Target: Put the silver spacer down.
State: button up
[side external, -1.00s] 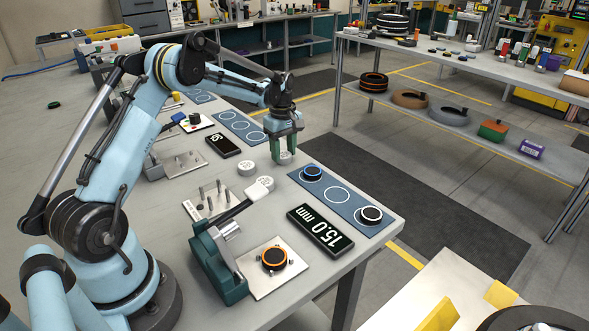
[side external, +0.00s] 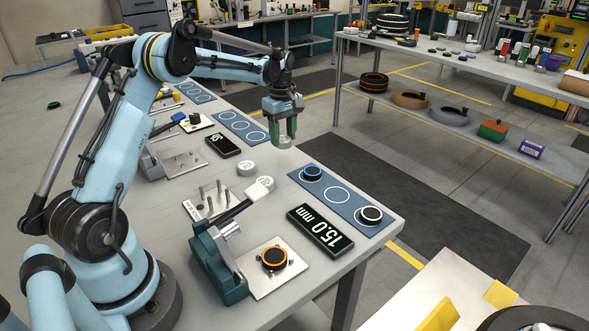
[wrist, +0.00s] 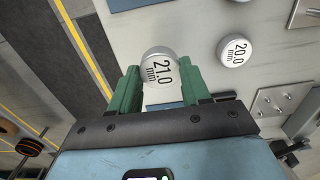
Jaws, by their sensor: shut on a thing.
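My gripper (side external: 284,138) is shut on a silver spacer (wrist: 160,68) marked "21.0 mm". The spacer sits between the green fingers, and in the side view only a small part of it (side external: 285,143) shows. It is held above the grey bench near its far edge. A second silver spacer (wrist: 234,51), marked "20.0 mm", stands apart from the gripper; it is also on the bench in the side view (side external: 246,168). Another silver spacer (side external: 266,183) lies nearer, by the clamp's black handle.
The toggle clamp (side external: 216,255) stands by a plate with an orange-ringed tyre (side external: 274,258). A blue mat (side external: 321,178) holds a blue-ringed and a white-ringed piece. A display (side external: 320,231) reads "15.0 mm". A peg plate (side external: 197,207) stands left of the spacers.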

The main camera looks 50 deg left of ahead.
jog(key=shift+r, duration=0.5)
jog(key=shift+s+r, duration=0.15)
jog(key=shift+s, duration=0.05)
jog(key=s+r, duration=0.5)
jog(key=s, duration=0.5)
send_over(216, 201)
jog(key=shift+f, duration=5.25)
jog(key=shift+f, duration=0.15)
